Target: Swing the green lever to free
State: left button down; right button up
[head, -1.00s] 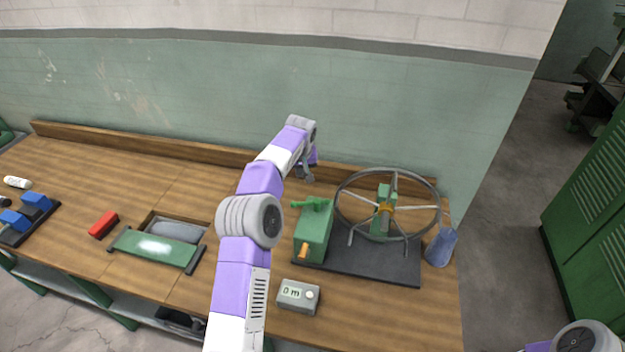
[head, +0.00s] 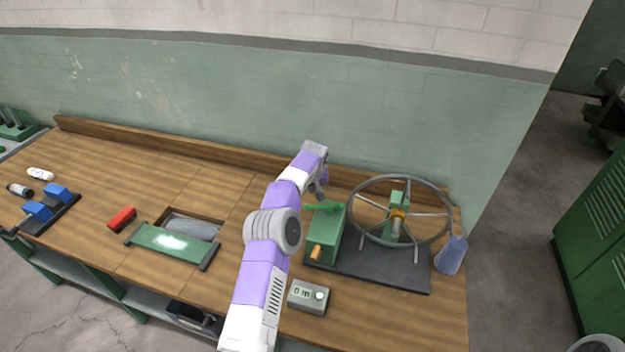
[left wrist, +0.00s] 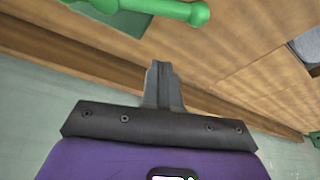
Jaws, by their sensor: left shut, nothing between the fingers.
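The green lever (head: 325,207) lies on top of a green box (head: 327,238) at the left end of a dark baseplate. A spoked wheel (head: 400,211) stands on the same plate. My left gripper (head: 320,195) is shut and empty, close behind the lever on the wall side. In the left wrist view the shut fingertips (left wrist: 162,68) point toward the lever (left wrist: 170,9), whose round knob end shows at the top edge. A gap shows between them there. My right gripper is not in view.
A grey counter box (head: 308,297) stands in front of the baseplate. A blue-grey cone (head: 451,255) is right of the wheel. The wall is close behind.

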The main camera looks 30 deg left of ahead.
pick_arm(q)
jog(key=shift+s+d+f, duration=0.4)
jog(key=shift+s+d, duration=0.1)
jog(key=shift+s, duration=0.3)
jog(key=shift+s+d+f, duration=0.4)
jog(key=shift+s+d, duration=0.05)
jog(key=shift+s, duration=0.3)
